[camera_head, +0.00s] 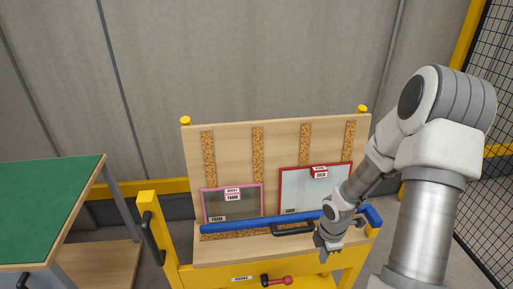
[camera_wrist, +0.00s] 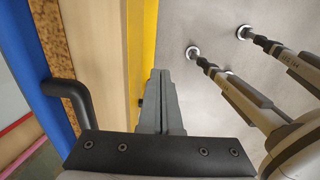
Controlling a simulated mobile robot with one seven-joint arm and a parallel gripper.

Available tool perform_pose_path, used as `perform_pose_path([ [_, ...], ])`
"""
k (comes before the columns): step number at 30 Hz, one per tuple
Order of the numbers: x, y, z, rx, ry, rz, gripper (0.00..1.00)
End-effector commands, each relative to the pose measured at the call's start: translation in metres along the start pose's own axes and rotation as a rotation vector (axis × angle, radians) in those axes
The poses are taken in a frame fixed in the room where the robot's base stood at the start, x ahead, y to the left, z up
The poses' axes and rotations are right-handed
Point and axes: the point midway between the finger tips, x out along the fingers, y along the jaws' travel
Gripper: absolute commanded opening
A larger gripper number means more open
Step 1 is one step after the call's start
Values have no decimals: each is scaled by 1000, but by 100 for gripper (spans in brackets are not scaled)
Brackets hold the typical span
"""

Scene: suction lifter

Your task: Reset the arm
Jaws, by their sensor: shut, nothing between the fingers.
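My gripper (camera_head: 328,252) is at the right front edge of the yellow cart, pointing down, with my arm reaching in from the right. In the wrist view its two fingers (camera_wrist: 161,95) are together with nothing between them. A black handle (camera_head: 293,229) is on the cart just left of my gripper, in front of the panels; a black curved bar beside the blue rail also shows in the wrist view (camera_wrist: 78,100). My gripper is apart from it.
The cart's wooden backboard (camera_head: 280,138) has cork strips and holds a pink-framed panel (camera_head: 232,208) and a red-framed panel (camera_head: 310,192). A blue rail (camera_head: 255,222) crosses in front. A red-handled part (camera_head: 280,281) is at the front. A green-topped table (camera_head: 45,205) stands left, mesh fence (camera_head: 490,150) right.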

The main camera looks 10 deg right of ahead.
Motion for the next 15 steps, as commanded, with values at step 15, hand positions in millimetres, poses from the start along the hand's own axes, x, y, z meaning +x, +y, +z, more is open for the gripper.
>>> perform_pose_path([
  [15, -150, 12, -2, 431, -164, 125, 0],
])
